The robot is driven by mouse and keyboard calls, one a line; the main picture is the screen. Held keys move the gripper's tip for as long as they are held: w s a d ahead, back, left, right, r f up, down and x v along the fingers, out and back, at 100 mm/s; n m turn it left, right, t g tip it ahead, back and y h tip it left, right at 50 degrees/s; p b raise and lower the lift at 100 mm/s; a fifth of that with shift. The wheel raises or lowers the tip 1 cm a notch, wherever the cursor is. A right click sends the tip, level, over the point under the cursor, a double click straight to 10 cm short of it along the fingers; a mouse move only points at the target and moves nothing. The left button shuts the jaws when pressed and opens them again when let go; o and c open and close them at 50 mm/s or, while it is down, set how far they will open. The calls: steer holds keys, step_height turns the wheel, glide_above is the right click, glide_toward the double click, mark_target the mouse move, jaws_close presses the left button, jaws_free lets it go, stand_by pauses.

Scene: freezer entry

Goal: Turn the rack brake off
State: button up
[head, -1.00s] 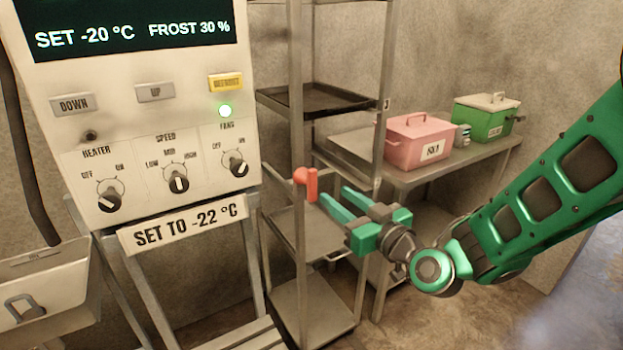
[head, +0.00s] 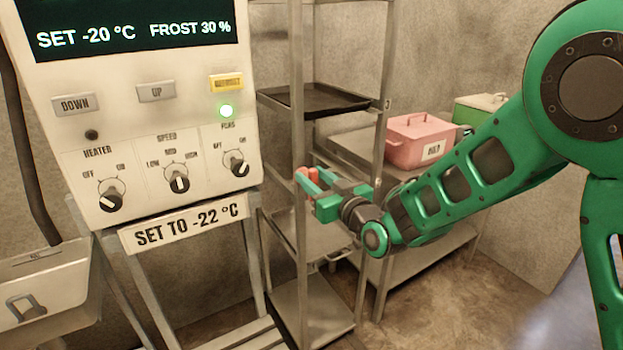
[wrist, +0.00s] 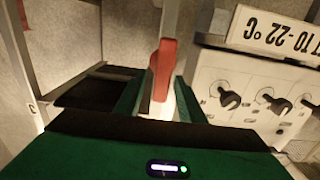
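The red brake lever (head: 308,178) sits on a front post of the metal rack (head: 299,110). It also shows in the wrist view (wrist: 162,72), upright in that picture. My gripper (head: 313,190) is at the lever, with its green fingers on either side of it. In the wrist view my gripper (wrist: 158,100) is open, with the lever between the fingers and light gaps beside it. Part of the lever is hidden by the fingers in the head view. Whether a finger touches it, I cannot tell.
A control panel (head: 135,140) with knobs and a lit green lamp stands close on the left. A dark tray (head: 320,99) lies on the rack above my gripper. A pink box (head: 418,140) and a green box (head: 482,104) stand on a bench behind.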

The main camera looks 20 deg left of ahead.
steer(key=shift+a, duration=0.1)
jaws_close()
steer(key=shift+a+r, duration=0.1)
steer(key=shift+a, duration=0.15)
steer(key=shift+d, duration=0.25)
steer(key=n, duration=0.4)
steer(key=shift+s+a+f+n, duration=0.15)
steer(key=shift+s+f+n, duration=0.1)
steer(key=shift+n, duration=0.15)
steer(key=n, duration=0.3)
steer(key=shift+s+a+f, duration=0.15)
steer(key=shift+a+f, duration=0.05)
steer(key=shift+f, duration=0.05)
steer(key=shift+s+a+f+n, duration=0.1)
steer(key=shift+f+n, duration=0.1)
steer(key=shift+n, duration=1.15)
steer(key=shift+s+f+n, duration=0.1)
steer(key=shift+f+n, duration=0.1)
steer(key=shift+n, duration=1.1)
steer(key=shift+s+a+f+n, duration=0.1)
steer(key=shift+f+n, duration=0.1)
steer(key=shift+n, duration=1.15)
steer(key=shift+w, duration=0.1)
